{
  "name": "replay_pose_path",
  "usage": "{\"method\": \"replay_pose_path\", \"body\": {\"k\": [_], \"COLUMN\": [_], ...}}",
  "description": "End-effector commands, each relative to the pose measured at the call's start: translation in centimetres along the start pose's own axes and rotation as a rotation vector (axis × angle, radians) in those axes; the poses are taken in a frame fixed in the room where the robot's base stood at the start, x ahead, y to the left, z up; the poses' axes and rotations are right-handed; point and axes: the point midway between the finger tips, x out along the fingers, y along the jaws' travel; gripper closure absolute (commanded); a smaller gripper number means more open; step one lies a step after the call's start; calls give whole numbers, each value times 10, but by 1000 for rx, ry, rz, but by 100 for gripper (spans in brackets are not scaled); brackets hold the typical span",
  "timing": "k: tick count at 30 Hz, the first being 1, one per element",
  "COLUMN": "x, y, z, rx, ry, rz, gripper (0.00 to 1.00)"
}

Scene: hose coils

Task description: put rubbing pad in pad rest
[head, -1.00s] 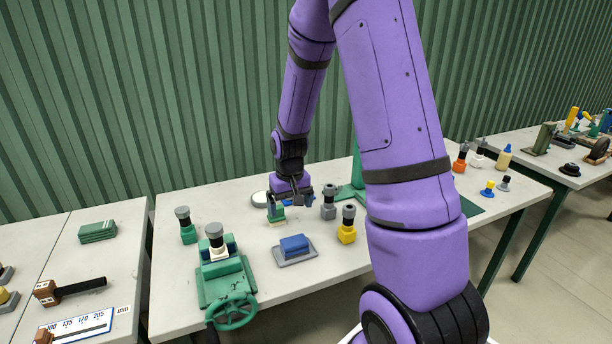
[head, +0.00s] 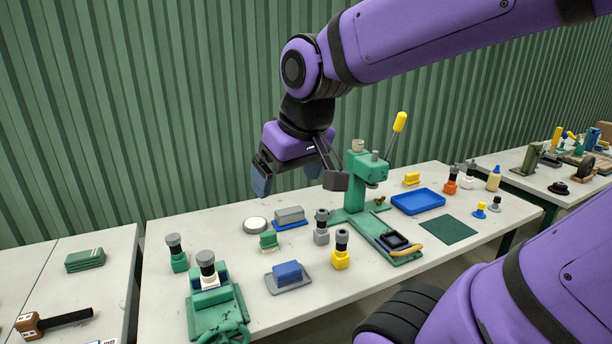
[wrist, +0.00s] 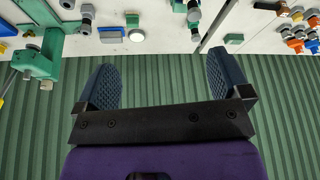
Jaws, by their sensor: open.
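A grey block (head: 290,213), which I take for the rubbing pad, sits on a low blue plate (head: 293,226), which I take for the pad rest, near the back of the table. In the wrist view the blue plate (wrist: 111,40) shows at the table's edge with the grey block on it. A similar blue block (head: 288,272) sits on a grey plate (head: 290,288) nearer the front; which pair the task names is not certain. My gripper (head: 288,172) is open and empty, well above the table and apart from both blocks. Its spread fingers (wrist: 165,80) show in the wrist view.
A green block with a pale base (head: 268,241) and a round white disc (head: 255,224) stand close to the grey block. A green press (head: 358,185) rises to the right. A green vise (head: 216,308) and several knobbed posts stand in front. A blue tray (head: 418,201) lies right.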

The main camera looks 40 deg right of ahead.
Motion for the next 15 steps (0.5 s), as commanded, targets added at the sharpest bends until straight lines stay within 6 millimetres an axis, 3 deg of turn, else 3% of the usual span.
{"method": "replay_pose_path", "body": {"k": [6, 15], "x": [-31, -38], "y": [-8, -10], "z": [34, 45], "rx": [-36, -46], "ry": [60, 74], "rz": [-15, -19], "gripper": [5, 5]}}
